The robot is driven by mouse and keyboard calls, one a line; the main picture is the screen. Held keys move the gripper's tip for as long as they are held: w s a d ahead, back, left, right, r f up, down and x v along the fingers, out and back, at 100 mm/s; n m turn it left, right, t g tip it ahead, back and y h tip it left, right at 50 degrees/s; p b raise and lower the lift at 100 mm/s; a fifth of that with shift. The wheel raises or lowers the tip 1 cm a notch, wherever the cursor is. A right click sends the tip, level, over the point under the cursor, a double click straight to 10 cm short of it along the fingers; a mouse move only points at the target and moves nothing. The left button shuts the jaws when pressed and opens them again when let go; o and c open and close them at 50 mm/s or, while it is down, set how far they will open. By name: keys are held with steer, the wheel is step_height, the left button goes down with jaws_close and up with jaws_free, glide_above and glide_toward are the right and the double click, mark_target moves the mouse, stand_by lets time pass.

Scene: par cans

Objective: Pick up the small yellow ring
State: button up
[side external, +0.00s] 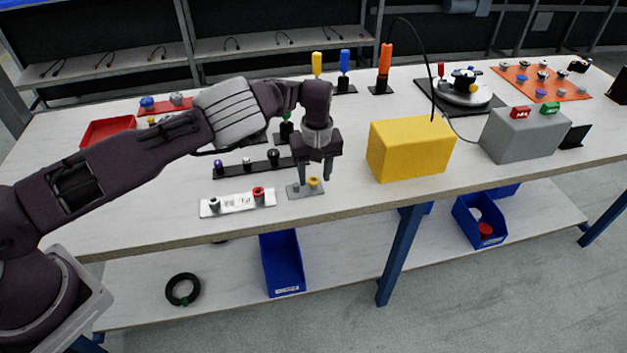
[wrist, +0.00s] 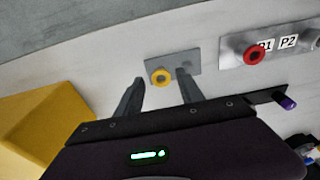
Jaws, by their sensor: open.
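The small yellow ring (side external: 313,182) sits at the right end of a small grey plate (side external: 306,192) near the table's front edge. In the wrist view the yellow ring (wrist: 161,76) lies just beyond my fingertips, between their lines, with a dark centre. My gripper (side external: 312,178) points down over the plate, with its fingers apart and nothing between them. In the wrist view my gripper (wrist: 160,78) shows both fingers spread, the ring ahead of the gap. I cannot tell the exact height of the fingertips above the plate.
A white strip (side external: 236,203) with a red ring (side external: 258,192) and a grey knob lies left of the plate. A yellow box (side external: 410,149) stands to the right. A dark strip (side external: 247,168) with several knobs lies behind. Bare table runs along the front edge.

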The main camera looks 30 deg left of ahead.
steer(key=shift+f, duration=0.15)
jaws_close()
stand_by(0.4)
